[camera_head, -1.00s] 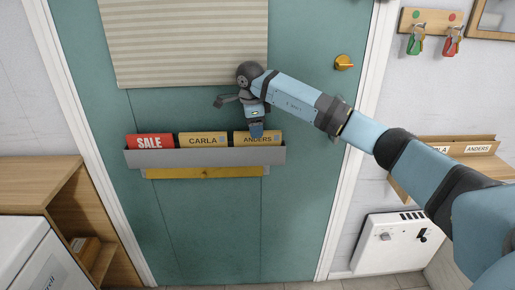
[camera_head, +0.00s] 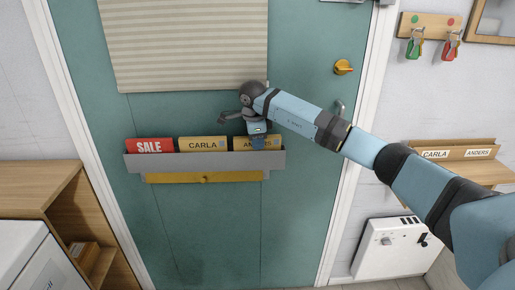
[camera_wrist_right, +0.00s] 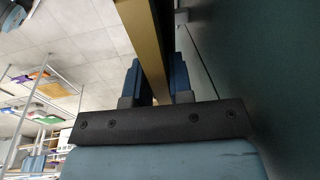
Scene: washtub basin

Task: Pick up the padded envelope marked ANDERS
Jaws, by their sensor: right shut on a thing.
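The padded envelope marked ANDERS (camera_head: 240,144) is tan and stands in the grey tray (camera_head: 205,162) on the green door, at the right end of the row. My right gripper (camera_head: 258,142) is over its top edge and hides part of the name. In the right wrist view the envelope (camera_wrist_right: 147,45) runs as a tan strip between the two blue fingers (camera_wrist_right: 155,85), which are shut on it. Its lower part is hidden by the tray. My left gripper is not in view.
A tan CARLA envelope (camera_head: 202,144) and a red SALE item (camera_head: 149,146) stand left of it in the same tray. A yellow flap (camera_head: 205,177) is below the tray.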

